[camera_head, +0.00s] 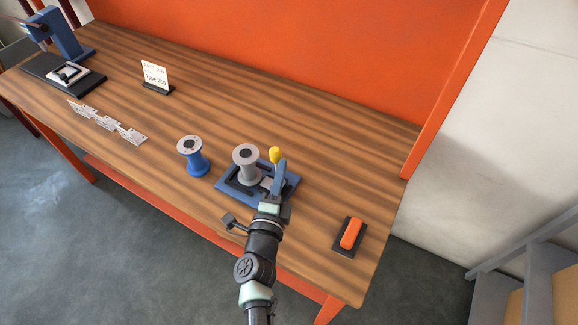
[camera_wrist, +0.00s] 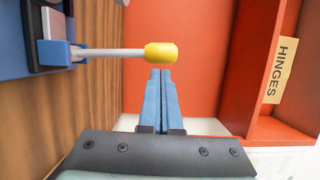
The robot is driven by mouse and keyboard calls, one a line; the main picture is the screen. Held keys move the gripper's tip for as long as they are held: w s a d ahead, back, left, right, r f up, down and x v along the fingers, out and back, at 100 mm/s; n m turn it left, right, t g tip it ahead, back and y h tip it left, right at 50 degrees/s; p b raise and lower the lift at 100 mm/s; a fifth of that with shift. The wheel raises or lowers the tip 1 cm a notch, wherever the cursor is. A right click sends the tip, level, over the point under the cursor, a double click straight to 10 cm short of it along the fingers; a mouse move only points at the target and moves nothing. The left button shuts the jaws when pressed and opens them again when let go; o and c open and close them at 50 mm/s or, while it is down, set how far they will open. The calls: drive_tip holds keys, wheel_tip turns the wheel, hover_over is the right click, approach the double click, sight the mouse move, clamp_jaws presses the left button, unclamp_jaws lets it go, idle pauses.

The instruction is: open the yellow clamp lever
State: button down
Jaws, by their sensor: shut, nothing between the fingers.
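The yellow clamp lever knob (camera_head: 275,154) stands upright beside the grey spool on the blue clamp base (camera_head: 226,187). In the wrist view the yellow knob (camera_wrist: 161,54) caps a grey rod (camera_wrist: 112,53) that runs to the clamp at the left edge. My gripper (camera_head: 282,163) is at the clamp, close to the knob in the head view. In the wrist view its blue fingers (camera_wrist: 160,73) are together and empty, with their tips just below the knob. I cannot tell whether they touch it. The gripper and arm partly hide the clamp's near right side.
An orange-topped block (camera_head: 351,233) lies at the right. Small white plates (camera_head: 106,123), a sign (camera_head: 155,76) and a blue press (camera_head: 66,36) are farther left. The back middle is clear.

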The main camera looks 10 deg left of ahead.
drive_tip(key=shift+w+a+r+p, duration=0.15)
drive_tip(key=shift+a+p, duration=0.15)
drive_tip(key=shift+a, duration=0.2)
idle(0.4)
